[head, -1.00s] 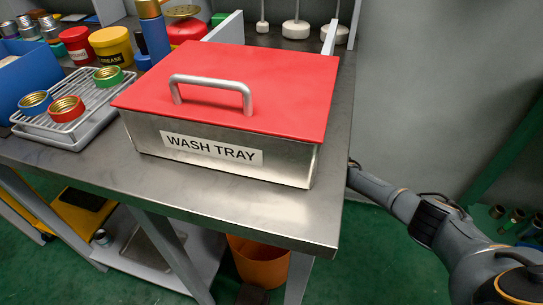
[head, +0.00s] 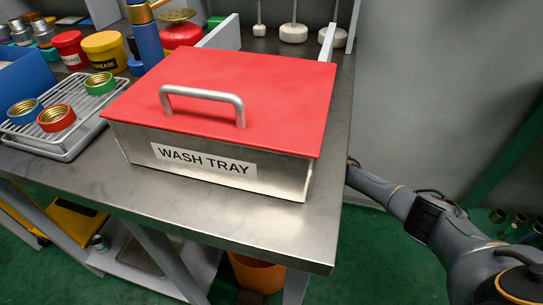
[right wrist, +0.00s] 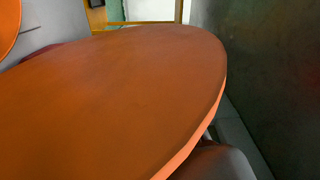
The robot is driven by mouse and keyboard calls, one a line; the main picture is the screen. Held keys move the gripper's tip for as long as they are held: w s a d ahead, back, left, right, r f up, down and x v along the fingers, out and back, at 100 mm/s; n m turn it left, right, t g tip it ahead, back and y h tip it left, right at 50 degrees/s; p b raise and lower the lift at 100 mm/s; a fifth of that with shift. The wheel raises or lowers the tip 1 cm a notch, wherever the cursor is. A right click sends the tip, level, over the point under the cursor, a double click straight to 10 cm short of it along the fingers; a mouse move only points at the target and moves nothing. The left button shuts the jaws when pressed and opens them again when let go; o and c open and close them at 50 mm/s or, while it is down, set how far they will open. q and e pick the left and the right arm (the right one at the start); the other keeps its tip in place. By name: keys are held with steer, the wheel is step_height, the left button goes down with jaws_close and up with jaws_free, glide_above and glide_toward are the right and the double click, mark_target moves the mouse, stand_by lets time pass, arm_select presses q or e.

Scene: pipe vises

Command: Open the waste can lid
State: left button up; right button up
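The orange waste can (head: 257,273) stands on the green floor under the bench, partly hidden by the bench top and legs. In the right wrist view a large round orange surface, which looks like the can's lid (right wrist: 115,90), fills most of the picture at close range. A dark grey part, likely of my right gripper (right wrist: 214,163), shows at the bottom right beside and below its rim. I cannot tell whether it touches the rim. In the head view my right arm runs behind the bench edge, which hides its gripper. My left gripper is not in view.
The steel bench (head: 240,222) carries a wash tray with a red lid (head: 225,75), a wire rack (head: 75,115) with several rings, and tubs. A grey wall (head: 435,80) stands on the right. Bench legs stand near the can.

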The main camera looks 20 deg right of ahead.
steer(key=shift+o, duration=1.2)
steer(key=v, duration=1.2)
